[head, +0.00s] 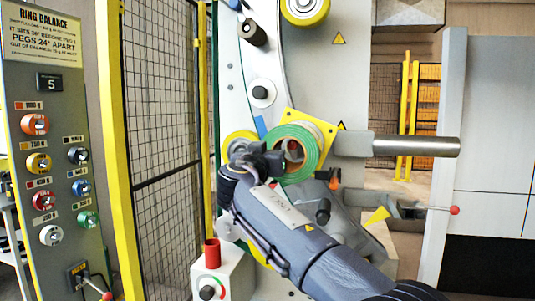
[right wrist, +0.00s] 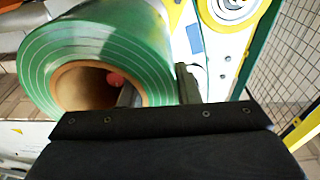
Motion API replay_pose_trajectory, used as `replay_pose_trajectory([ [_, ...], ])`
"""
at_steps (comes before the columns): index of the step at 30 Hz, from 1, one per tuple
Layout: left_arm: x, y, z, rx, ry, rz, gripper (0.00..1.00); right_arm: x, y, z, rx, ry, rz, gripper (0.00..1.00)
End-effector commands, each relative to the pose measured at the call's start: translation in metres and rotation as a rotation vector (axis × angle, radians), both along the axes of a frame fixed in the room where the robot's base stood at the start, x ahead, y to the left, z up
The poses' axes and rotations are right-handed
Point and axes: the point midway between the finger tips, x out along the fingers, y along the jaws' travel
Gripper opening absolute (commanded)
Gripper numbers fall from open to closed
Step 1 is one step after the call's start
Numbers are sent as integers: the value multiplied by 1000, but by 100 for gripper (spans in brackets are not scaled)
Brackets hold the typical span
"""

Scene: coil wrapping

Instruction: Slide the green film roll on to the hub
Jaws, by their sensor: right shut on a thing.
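The green film roll (head: 311,161) is in the middle of the head view, in front of a yellow square plate (head: 290,113) on the machine. My right gripper (head: 272,158) is shut on the roll's wall at its left side. In the right wrist view the roll (right wrist: 100,38) shows its layered end and brown cardboard core (right wrist: 72,88). One finger of the gripper (right wrist: 158,90) is inside the core and the other is outside the roll. A red rounded thing (right wrist: 115,79) shows through the core. I cannot make out the hub or whether the roll touches it.
A thick steel bar (head: 415,146) sticks out to the right of the roll. Below it is a thin lever with a red knob (head: 455,210). A mesh fence (head: 165,120) and a panel with coloured weights (head: 50,150) stand at left.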

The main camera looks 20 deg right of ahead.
Motion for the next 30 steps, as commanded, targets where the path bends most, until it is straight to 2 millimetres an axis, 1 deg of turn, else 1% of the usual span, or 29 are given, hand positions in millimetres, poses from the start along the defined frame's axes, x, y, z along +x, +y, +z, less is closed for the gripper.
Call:
replay_pose_trajectory([
  [1,0,0,1,0,0,0,100,0,-1,3,-3,-4,-1,0],
  [30,0,0,7,0,0,0,100,16,-14,4,-4,-5,-1,0],
])
